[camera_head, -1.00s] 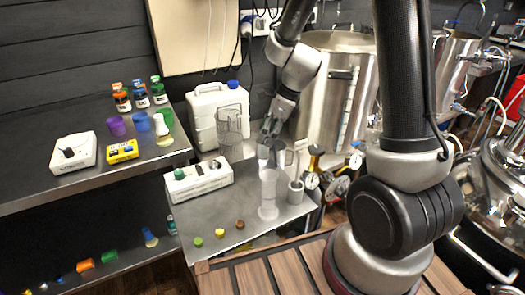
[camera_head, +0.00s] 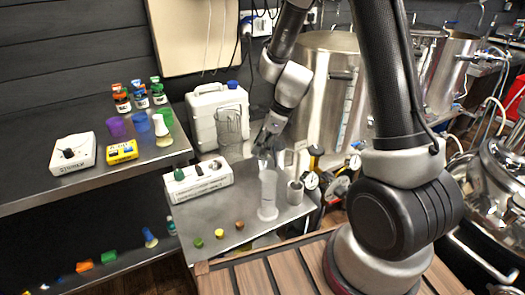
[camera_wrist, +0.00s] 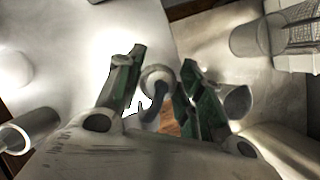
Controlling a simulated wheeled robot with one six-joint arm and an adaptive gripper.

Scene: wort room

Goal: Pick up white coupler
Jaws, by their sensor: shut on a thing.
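My gripper (camera_head: 264,155) is low over the grey metal table, just above and behind the top of a tall pale cylinder (camera_head: 268,195). In the wrist view its two green-padded fingers (camera_wrist: 163,92) stand on either side of a small pale ring-shaped piece, which I take for the white coupler (camera_wrist: 157,74). The gripper is shut on it. The fingers hide most of the coupler in the head view, and its lower part is hard to make out in the wrist view.
A short pale cup (camera_head: 295,193) stands right of the tall cylinder. A clear beaker (camera_head: 229,128) and a white jug (camera_head: 208,110) stand behind. A white box (camera_head: 199,181) lies to the left. Several small caps sit at the front, including a yellow cap (camera_head: 219,233).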

